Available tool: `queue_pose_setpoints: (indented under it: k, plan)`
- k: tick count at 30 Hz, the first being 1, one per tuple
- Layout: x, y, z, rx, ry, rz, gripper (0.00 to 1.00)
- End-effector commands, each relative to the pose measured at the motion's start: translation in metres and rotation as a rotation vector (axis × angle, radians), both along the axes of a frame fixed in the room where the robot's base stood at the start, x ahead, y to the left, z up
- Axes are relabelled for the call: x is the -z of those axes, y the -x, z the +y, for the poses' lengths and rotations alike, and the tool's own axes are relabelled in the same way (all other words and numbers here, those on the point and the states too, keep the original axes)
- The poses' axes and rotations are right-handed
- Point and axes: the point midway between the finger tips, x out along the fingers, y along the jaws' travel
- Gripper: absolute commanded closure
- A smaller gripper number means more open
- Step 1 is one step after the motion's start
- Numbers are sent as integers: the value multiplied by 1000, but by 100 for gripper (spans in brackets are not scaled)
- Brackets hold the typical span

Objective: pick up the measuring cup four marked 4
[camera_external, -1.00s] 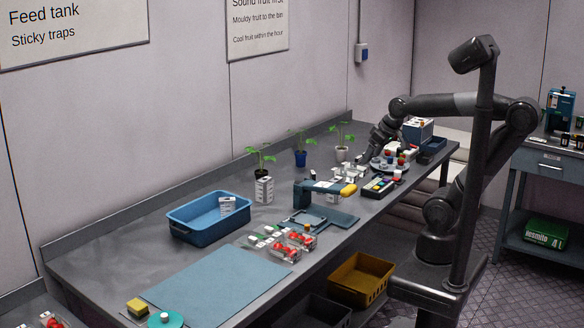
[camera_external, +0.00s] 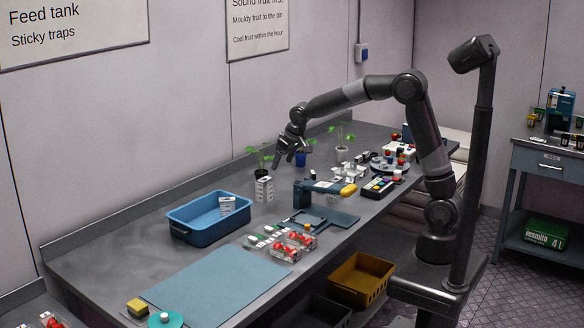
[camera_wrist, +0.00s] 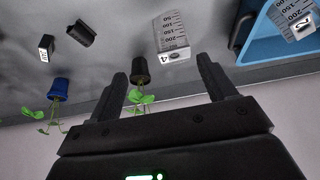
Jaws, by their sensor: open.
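Measuring cup four (camera_wrist: 172,36), clear with grey scale marks and a white tag reading 4, stands on the bench beyond my fingertips in the wrist view. In the external view the cup (camera_external: 264,189) stands in front of the dark plant pot, left of the scale-like blue device. My gripper (camera_external: 285,160) is open and empty, held above the bench near the potted plants. Its two fingers also show in the wrist view (camera_wrist: 163,78), apart from the cup. A similar cup marked 2 (camera_wrist: 297,20) is in the blue tub.
The black pot (camera_wrist: 139,70) with a seedling is close beside cup four, between my fingers in the wrist view. A blue pot (camera_wrist: 58,88) stands further left. The blue tub (camera_external: 183,232) is left of the cup. A blue device (camera_external: 302,196) stands to its right.

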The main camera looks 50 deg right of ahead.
Motion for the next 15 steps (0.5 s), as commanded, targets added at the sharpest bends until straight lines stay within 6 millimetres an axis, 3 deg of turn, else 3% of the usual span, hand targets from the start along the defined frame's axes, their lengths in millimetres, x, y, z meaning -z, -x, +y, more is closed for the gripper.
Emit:
queue_pose_setpoints:
  k: [3,6,15]
  plan:
    - [22,-24,11,-3,1,9,24]
    - [33,-35,17,-5,2,11,24]
    - [58,-48,20,-6,3,14,24]
